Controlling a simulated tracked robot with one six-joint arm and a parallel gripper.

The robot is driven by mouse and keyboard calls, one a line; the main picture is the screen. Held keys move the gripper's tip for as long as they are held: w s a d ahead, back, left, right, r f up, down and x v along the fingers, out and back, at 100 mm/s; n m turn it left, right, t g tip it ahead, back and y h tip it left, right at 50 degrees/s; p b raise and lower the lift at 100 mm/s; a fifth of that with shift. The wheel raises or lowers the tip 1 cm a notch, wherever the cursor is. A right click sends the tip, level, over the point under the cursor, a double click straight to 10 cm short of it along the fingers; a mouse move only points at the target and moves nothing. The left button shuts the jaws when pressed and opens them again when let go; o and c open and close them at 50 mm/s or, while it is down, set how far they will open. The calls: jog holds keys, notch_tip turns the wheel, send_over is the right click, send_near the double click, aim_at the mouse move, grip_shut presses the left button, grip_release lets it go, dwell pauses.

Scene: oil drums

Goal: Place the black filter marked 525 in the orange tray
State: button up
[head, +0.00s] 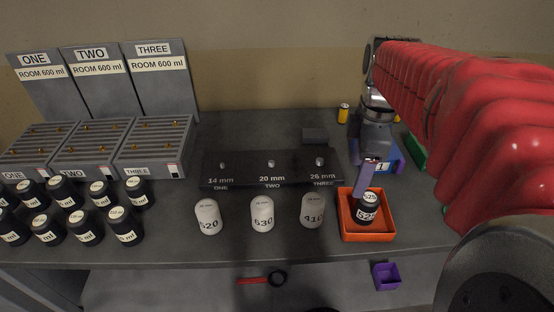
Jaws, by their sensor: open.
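The black filter marked 525 (367,214) stands upright inside the orange tray (348,234), near the tray's middle. Its white labels face up and forward. My gripper (366,186) is open and points down just above and behind the filter. One purple finger shows; the other is hidden. I cannot tell whether the finger touches the filter.
White filters marked 520 (208,217), 530 (262,214) and 410 (312,211) stand left of the tray. A dark size rack (240,172) lies behind them. Several black filters (123,226) crowd the left. A purple box (386,276) sits below the bench front.

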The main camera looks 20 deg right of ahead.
jog(key=s+a+m+t, duration=0.2)
jog(key=a+m, duration=0.4)
jog(key=a, duration=0.2)
jog(key=s+a+f+m+t, duration=0.1)
jog(key=s+a+m+t, duration=0.1)
jog(key=a+m, duration=0.4)
jog(key=a, duration=0.3)
jog(key=shift+s+a+f+t+y, duration=0.15)
jog(key=shift+s+a+t+y, duration=0.15)
jog(key=shift+t, duration=0.1)
